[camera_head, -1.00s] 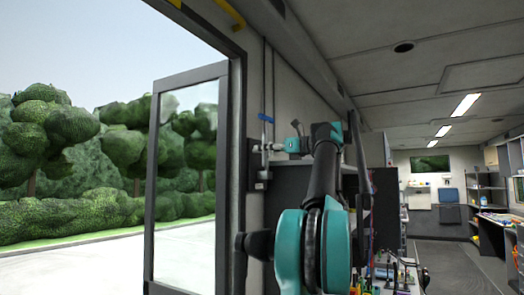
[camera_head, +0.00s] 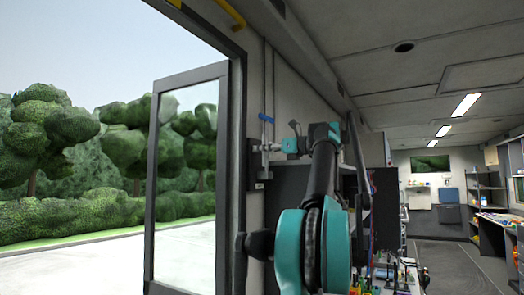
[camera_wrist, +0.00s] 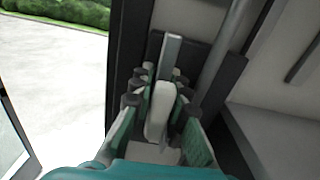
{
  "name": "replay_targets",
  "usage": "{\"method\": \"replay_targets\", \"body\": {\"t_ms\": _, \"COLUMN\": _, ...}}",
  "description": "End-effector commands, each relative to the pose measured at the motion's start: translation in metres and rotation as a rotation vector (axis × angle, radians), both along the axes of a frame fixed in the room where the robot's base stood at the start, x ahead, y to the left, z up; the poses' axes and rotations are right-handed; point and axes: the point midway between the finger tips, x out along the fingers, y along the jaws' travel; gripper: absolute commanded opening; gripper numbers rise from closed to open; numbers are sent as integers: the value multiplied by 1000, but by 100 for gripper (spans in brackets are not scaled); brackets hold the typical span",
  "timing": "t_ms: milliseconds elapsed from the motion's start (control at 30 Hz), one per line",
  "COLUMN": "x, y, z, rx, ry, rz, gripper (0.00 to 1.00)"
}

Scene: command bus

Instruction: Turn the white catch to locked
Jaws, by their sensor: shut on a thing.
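The white catch (camera_wrist: 158,112) is in the wrist view, a pale rounded lever between the gripper's fingers. A grey upright bar (camera_wrist: 171,58) stands just beyond it, against a dark plate. My gripper (camera_wrist: 157,88) is shut on the catch, with teal and dark finger pads on both sides of it. In the head view my gripper (camera_head: 266,148) is at the wall just right of the open doorway. The catch is too small and too covered by the gripper there to tell its position.
A glazed door (camera_head: 187,180) stands in the doorway at left. A blue handle (camera_head: 266,118) on a wall pipe is just above my gripper. A dark cabinet stands close on the right, and the aisle floor (camera_head: 450,265) is clear farther right.

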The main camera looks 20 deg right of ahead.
Motion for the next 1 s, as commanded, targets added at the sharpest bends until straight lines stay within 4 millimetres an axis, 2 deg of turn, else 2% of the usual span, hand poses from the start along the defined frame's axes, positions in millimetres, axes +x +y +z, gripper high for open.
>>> {"method": "replay_targets", "body": {"t_ms": 267, "x": -1, "y": 1, "z": 0, "rx": -125, "ry": -98, "rz": 0, "gripper": 0}}
{"method": "replay_targets", "body": {"t_ms": 1000, "x": -3, "y": 3, "z": -2, "rx": -675, "ry": -525, "rz": 0, "gripper": 0}}
